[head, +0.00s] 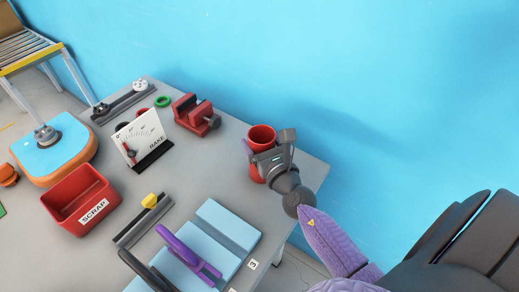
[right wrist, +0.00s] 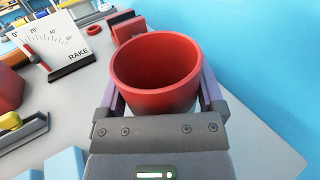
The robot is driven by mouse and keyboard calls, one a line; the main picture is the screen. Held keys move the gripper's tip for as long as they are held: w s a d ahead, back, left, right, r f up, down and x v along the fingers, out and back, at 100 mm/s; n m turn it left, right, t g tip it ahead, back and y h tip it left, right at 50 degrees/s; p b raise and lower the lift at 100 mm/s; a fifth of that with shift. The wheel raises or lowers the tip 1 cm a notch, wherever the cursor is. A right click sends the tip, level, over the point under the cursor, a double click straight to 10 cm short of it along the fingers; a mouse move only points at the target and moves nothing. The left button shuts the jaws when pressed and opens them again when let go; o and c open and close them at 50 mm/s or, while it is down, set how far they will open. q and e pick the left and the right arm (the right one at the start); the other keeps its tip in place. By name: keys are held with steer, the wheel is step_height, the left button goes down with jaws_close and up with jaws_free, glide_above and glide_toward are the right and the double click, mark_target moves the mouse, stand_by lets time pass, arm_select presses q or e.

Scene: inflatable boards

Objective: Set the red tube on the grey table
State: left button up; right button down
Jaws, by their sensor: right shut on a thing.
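The red tube (head: 261,136) stands upright at the right end of the grey table (head: 212,171) in the head view. My right gripper (head: 258,158) is shut on the tube, its fingers on either side. In the right wrist view the tube's open red mouth (right wrist: 157,70) faces the camera between the two purple fingers. The tube's base is partly hidden by the gripper, and I cannot tell whether it touches the table top. My left gripper is not in view.
A red vise (head: 196,114), a white RAKE gauge (head: 140,138) and a red SCRAP bin (head: 81,200) stand on the table. Light blue blocks (head: 226,228) and a purple-handled tool lie at the front. A blue wall is behind.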

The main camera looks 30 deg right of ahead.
steer(key=shift+r, duration=0.15)
steer(key=shift+f, duration=0.25)
jaws_free()
steer(key=shift+r, duration=0.15)
steer(key=shift+s+r, duration=0.1)
steer(key=shift+r, duration=0.05)
steer(key=s+a+b, duration=0.1)
steer(key=s, duration=1)
steer(key=shift+s+a, duration=0.3)
steer(key=shift+s, duration=0.05)
